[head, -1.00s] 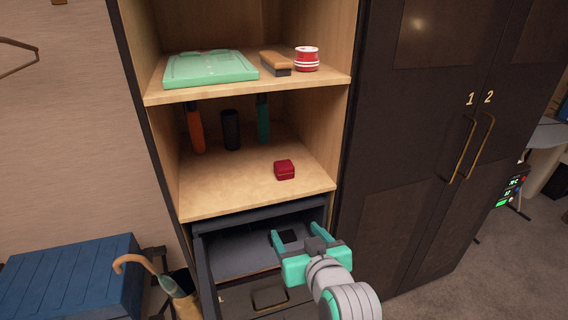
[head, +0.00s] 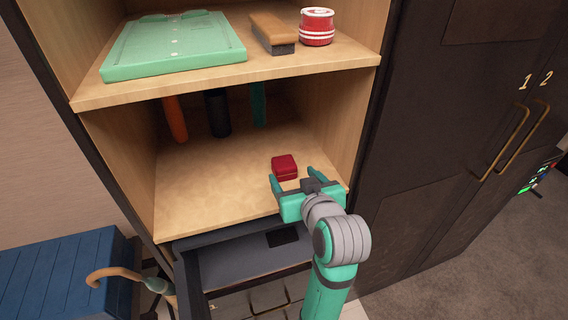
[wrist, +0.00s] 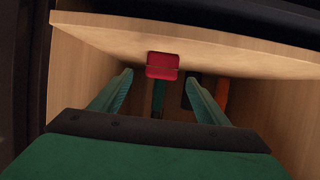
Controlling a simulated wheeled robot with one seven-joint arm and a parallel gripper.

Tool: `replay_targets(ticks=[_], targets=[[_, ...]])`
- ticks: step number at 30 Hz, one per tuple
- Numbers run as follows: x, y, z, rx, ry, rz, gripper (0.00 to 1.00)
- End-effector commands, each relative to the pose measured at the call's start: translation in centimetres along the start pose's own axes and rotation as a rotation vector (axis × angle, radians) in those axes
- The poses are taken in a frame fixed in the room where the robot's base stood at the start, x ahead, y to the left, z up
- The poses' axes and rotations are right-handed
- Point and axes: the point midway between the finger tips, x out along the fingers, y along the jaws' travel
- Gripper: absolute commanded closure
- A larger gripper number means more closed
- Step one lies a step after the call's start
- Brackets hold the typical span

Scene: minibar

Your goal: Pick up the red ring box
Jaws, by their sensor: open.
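The red ring box (head: 285,167) is a small dark red box, closed, on the lower wooden shelf (head: 205,190), towards its right side. In the wrist view the red box (wrist: 162,65) lies ahead, in line with the gap between the fingers. My gripper (head: 294,178) is open at the front of that shelf, its green fingers pointing in. It also shows in the wrist view (wrist: 158,85), with nothing between the fingers. In the head view the fingertips are close to the box; I cannot tell whether either touches it.
An orange item (head: 174,118), a black cylinder (head: 217,113) and a green item (head: 258,104) stand behind the box. The upper shelf holds a green case (head: 173,48), a brush (head: 272,34) and a red-white tin (head: 317,27). An open drawer (head: 235,265) is below.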

Motion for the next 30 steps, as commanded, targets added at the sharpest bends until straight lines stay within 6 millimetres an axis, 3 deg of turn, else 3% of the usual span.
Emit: replay_targets(ticks=[3, 11, 21, 30], targets=[[1.8, -0.1, 0.0, 0.000, -0.002, -0.002, 0.31], [3.6, -0.1, 0.0, -0.001, -0.002, -0.001, 0.31], [7.8, -0.3, 0.0, 0.000, -0.002, -0.002, 0.31], [8.3, -0.3, -0.1, -0.001, 0.000, 0.000, 0.31]])
